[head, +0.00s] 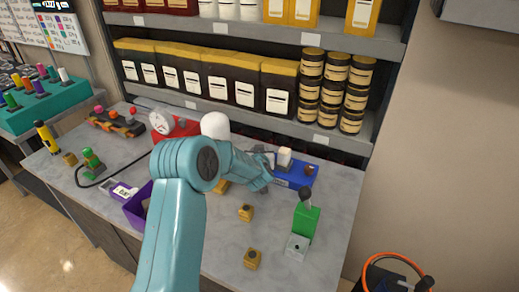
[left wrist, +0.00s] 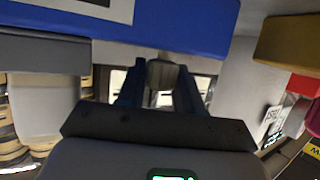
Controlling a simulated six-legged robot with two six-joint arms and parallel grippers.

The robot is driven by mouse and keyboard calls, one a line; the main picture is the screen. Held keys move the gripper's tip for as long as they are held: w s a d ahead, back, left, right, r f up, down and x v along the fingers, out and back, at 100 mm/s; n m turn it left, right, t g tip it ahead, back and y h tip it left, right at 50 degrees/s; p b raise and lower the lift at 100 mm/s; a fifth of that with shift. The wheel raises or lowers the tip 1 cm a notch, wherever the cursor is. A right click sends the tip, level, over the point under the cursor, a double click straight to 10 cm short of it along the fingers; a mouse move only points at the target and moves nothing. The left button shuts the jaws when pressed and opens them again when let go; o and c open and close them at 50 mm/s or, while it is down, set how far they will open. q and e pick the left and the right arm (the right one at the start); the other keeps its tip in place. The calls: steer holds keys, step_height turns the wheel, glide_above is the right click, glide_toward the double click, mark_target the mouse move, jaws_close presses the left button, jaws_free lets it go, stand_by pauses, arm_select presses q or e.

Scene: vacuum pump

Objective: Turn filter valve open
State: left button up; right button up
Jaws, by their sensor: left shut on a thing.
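A blue box-shaped unit (head: 296,176) stands at the back of the bench, with a white upright part (head: 284,158) and a small brown knob (head: 309,170) on top. My left gripper (head: 266,160) is at the left end of this unit. In the left wrist view the blue body (left wrist: 185,22) fills the top. My arm and gripper hide part of the unit's left side. My right gripper is not in view.
A green block with a black-knobbed lever (head: 307,220) stands at the right, near small yellow blocks (head: 246,213). A white-domed part (head: 215,125) and a red gauge unit (head: 175,128) stand behind my arm. A purple bin (head: 136,207) is left. Shelves rise behind.

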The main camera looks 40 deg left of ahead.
arm_select(q)
steer(key=shift+r, duration=0.1)
stand_by(0.3)
steer(key=o, duration=1)
steer(key=b+v, duration=0.1)
steer(key=v, duration=1.5)
steer(key=shift+d, duration=0.15)
